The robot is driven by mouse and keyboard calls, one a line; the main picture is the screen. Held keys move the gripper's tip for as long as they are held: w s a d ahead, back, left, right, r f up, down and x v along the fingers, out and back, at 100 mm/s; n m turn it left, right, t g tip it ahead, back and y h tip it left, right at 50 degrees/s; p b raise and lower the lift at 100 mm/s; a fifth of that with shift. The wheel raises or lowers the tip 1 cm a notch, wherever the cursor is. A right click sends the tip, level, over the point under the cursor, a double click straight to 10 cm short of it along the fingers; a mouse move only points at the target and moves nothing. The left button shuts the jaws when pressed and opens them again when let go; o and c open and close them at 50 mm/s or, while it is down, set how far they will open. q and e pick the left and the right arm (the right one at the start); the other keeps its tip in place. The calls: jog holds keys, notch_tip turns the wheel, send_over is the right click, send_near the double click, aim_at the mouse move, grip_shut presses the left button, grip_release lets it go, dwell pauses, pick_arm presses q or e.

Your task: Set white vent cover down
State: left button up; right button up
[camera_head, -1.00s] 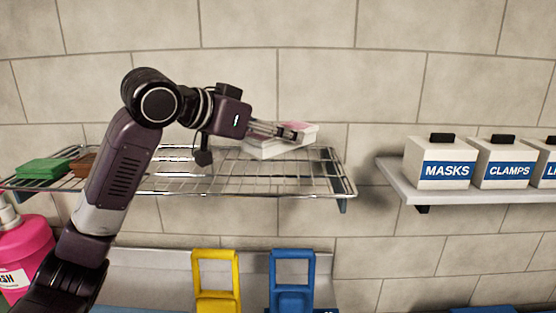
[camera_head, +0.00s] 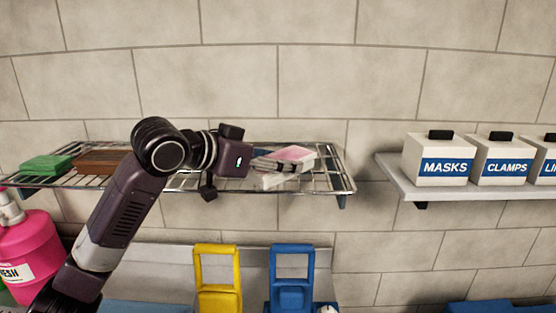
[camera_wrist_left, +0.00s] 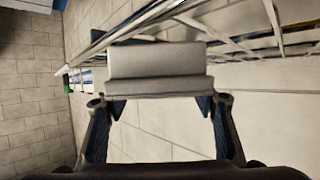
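The white vent cover (camera_head: 273,181) is a pale block with a pinkish top at the right end of the wire rack (camera_head: 334,179). My left gripper (camera_head: 306,165) reaches it from the left, with its fingers along it. In the left wrist view, the cover (camera_wrist_left: 157,71) sits between my left fingertips, which meet its lower edge at both sides and are partly hidden by it. The fingers are wide apart, as wide as the cover. Whether its underside touches the wires is unclear. My right gripper is in neither view.
A green block (camera_head: 46,166) and a brown block (camera_head: 101,161) lie on the rack's left. A shelf (camera_head: 402,186) with labelled boxes is at right. Below stand a pink bottle (camera_head: 25,250), a yellow holder (camera_head: 217,300) and a blue holder (camera_head: 291,300). My left arm crosses the rack's front.

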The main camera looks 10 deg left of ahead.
pick_arm(q)
jog(key=o, duration=0.4)
jog(key=shift+c, duration=0.2)
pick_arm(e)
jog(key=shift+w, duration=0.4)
pick_arm(q)
jog(key=b+v, duration=0.3)
jog(key=v, duration=0.9)
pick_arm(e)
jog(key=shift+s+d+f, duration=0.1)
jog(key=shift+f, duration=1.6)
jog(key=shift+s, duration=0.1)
